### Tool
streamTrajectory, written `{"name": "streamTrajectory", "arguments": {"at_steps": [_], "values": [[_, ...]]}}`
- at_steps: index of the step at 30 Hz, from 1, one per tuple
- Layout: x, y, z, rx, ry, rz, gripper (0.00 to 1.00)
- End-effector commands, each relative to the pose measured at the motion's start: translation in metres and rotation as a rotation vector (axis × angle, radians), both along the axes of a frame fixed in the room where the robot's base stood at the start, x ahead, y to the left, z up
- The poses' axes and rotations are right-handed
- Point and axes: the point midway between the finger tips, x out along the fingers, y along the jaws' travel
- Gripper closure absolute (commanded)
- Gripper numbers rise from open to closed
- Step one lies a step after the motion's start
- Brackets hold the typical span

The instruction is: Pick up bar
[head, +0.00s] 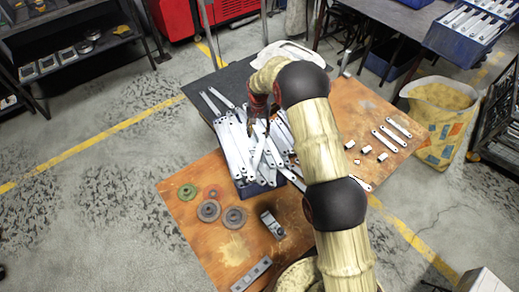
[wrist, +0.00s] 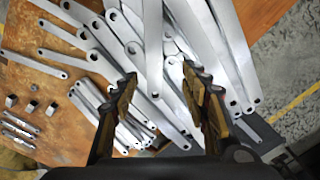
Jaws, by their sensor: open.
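A heap of flat galvanized bars (head: 238,147) with round holes at their ends lies in and over a blue bin (head: 258,188) on the wooden table. The bars point in several directions and overlap. In the wrist view, the bars (wrist: 152,45) fill the middle and run up past my gripper. My gripper (wrist: 163,95) is open, with its two fingers apart above the heap and bars visible between them. I cannot tell whether a fingertip touches a bar. In the head view, my gripper (head: 258,125) is over the heap, partly hidden by my arm.
Loose bars (head: 390,138) and small metal blocks (head: 367,149) lie on the table's right side. Several round discs (head: 208,210) and a grey metal tool (head: 272,225) lie at the front left. A shelf (head: 70,50) stands at back left.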

Motion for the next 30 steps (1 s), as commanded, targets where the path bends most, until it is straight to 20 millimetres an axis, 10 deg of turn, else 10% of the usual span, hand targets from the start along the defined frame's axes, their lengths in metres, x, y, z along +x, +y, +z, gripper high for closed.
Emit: {"name": "streamTrajectory", "arguments": {"at_steps": [30], "values": [[-0.005, -0.008, -0.082, -0.001, 0.004, -0.034, 0.55]]}}
